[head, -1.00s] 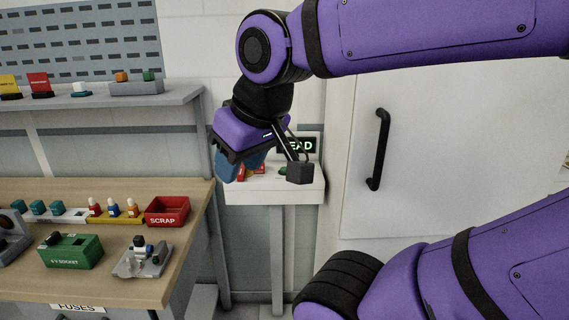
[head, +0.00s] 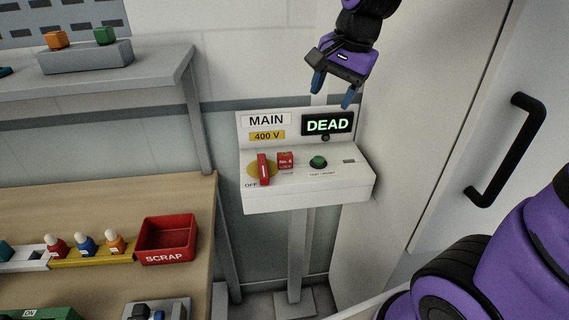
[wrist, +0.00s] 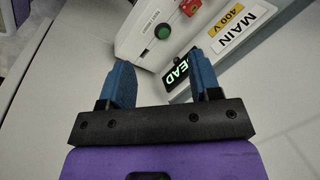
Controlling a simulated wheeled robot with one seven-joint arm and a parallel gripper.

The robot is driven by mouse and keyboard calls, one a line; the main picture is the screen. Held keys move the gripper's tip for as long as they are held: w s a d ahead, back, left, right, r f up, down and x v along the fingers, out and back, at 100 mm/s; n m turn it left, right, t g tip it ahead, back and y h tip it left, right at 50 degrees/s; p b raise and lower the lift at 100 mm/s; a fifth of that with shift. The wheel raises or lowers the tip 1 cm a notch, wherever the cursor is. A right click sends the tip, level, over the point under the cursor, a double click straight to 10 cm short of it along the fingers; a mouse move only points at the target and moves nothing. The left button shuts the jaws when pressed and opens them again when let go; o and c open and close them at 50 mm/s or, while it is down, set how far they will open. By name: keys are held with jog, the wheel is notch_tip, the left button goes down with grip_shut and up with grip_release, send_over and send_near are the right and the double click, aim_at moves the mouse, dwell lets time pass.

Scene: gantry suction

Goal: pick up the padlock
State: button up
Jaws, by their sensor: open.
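The padlock (head: 285,160) appears to be the small red block with white lettering on the sloped white switch panel, just right of the red rotary handle. In the wrist view a red piece of it (wrist: 190,6) shows at the top edge, partly cut off. My gripper (head: 333,91) is open and empty, above and to the right of the panel, clear of the padlock. In the wrist view its blue fingers (wrist: 160,65) are spread apart with nothing between them.
The panel (head: 300,202) carries a red handle (head: 264,169) at OFF, a green button (head: 318,162) and a DEAD display (head: 327,124). A workbench with a red scrap bin (head: 167,240) and a shelf (head: 150,82) stand left. A door with a black handle (head: 500,150) is right.

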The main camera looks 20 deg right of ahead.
jog(key=w+a+f+m+g, duration=0.1)
jog(key=w+f+m, duration=0.45)
jog(key=w, duration=0.25)
jog(key=m+g, duration=0.1)
jog(key=m, duration=0.4)
send_near(285, 154)
jog(key=f, duration=0.3)
jog(key=a+f, duration=0.1)
jog(key=f, duration=0.1)
jog(key=shift+w+f, duration=0.25)
jog(key=shift+a+f, duration=0.2)
jog(key=shift+f, duration=2.5)
jog(key=c, duration=1.1)
jog(key=shift+o, duration=0.2)
